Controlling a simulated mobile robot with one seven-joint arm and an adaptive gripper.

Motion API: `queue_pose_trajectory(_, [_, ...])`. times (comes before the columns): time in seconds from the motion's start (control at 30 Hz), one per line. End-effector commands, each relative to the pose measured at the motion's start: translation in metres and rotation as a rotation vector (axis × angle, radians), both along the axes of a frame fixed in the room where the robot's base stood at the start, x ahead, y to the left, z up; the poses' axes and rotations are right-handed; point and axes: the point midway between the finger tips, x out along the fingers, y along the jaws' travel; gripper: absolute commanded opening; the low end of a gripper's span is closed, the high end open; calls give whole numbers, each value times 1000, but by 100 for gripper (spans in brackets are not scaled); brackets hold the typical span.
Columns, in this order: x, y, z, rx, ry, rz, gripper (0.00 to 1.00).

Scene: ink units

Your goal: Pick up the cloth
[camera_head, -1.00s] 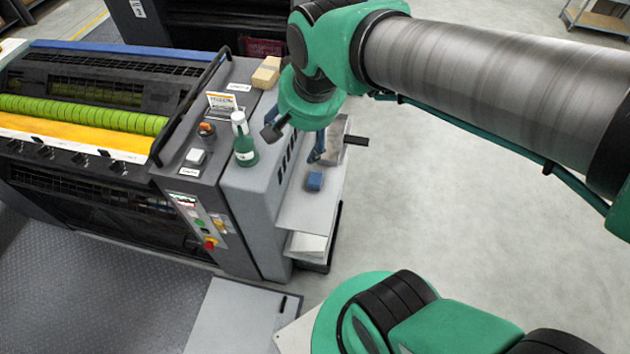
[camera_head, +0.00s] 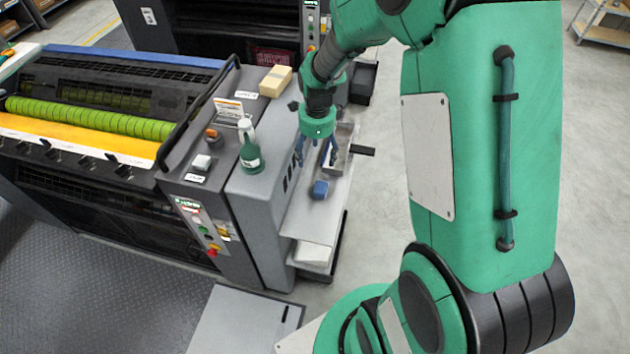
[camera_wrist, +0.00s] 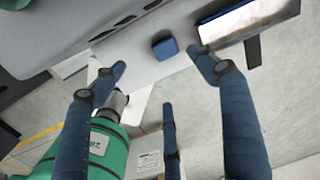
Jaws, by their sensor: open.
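A small blue block-like item (camera_head: 319,189), which may be the folded cloth, lies on the light grey side shelf (camera_head: 303,215) of the press. It also shows in the wrist view (camera_wrist: 166,47), near the top middle. My gripper (camera_head: 318,152) points down above the shelf, just behind the blue item in the head view. In the wrist view its blue fingers (camera_wrist: 157,60) are spread apart with nothing between them. The blue item lies beyond the fingertips, and they do not appear to touch it.
A metal tray (camera_head: 342,150) with a dark handle stands on the shelf behind the blue item. A green bottle (camera_head: 250,155) and a tan block (camera_head: 275,81) stand on the press console. White folded material (camera_head: 313,252) lies on a lower shelf.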

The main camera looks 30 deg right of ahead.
Motion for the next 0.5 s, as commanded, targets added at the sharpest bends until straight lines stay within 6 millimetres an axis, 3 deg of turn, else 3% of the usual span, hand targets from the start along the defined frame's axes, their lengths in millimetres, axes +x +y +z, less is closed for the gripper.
queue_pose_trajectory(0.03, [1, -6, -17, 7, 16, -59, 73])
queue_pose_trajectory(0.2, [4, -18, -54, 20, 44, -221, 73])
queue_pose_trajectory(0.5, [5, -23, -68, 24, 54, -290, 73])
